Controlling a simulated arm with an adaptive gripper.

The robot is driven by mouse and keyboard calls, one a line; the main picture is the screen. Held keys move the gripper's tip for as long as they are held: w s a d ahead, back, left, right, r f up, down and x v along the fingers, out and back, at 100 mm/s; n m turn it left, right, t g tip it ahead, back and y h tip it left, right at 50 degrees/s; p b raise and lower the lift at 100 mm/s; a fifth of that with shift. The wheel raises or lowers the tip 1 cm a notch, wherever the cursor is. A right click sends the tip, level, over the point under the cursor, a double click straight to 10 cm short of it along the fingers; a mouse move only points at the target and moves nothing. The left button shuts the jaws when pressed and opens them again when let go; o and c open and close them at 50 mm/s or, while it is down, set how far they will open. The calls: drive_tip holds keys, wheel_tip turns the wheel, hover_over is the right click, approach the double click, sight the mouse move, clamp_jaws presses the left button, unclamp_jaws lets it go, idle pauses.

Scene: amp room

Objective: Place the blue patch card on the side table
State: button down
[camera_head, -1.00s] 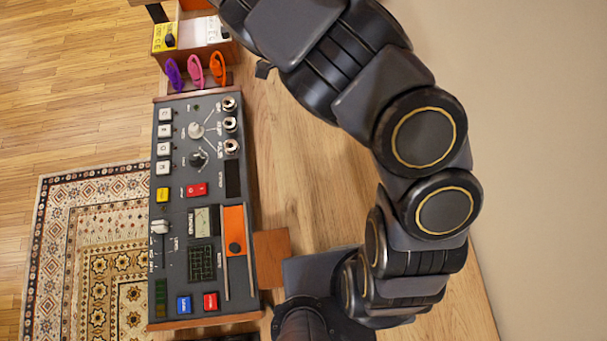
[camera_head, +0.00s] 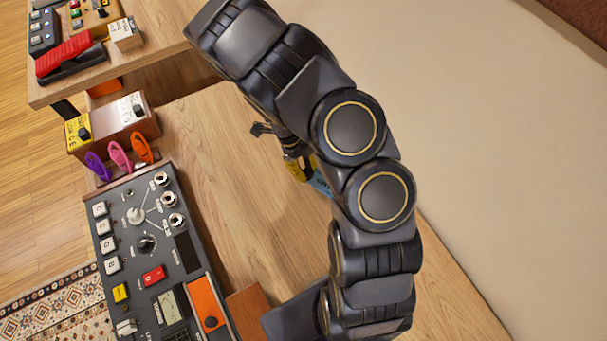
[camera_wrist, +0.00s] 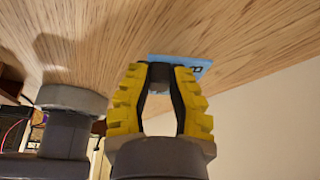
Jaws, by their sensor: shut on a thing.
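The blue patch card (camera_head: 321,184) is held in my gripper (camera_head: 304,170), partly hidden by my arm in the head view. The gripper's yellow fingers are shut on it above the wooden desk. In the wrist view the blue card (camera_wrist: 200,67) sticks out past the tips of my gripper (camera_wrist: 160,72), with wood grain behind it. A second wooden table (camera_head: 150,48), perhaps the side table, stands at the upper left of the head view, apart from the gripper.
A grey control console (camera_head: 150,250) lies along the desk's left side. Purple, pink and orange clips (camera_head: 119,155) stand beyond it, by a wooden box (camera_head: 142,122). The second table holds a red pedal (camera_head: 64,55) and small devices. Bare desk (camera_head: 215,150) lies between console and arm.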

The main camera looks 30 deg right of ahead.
drive_tip(key=shift+f, duration=1.4)
drive_tip(key=c, duration=1.1)
unclamp_jaws()
drive_tip(key=shift+f, duration=0.1)
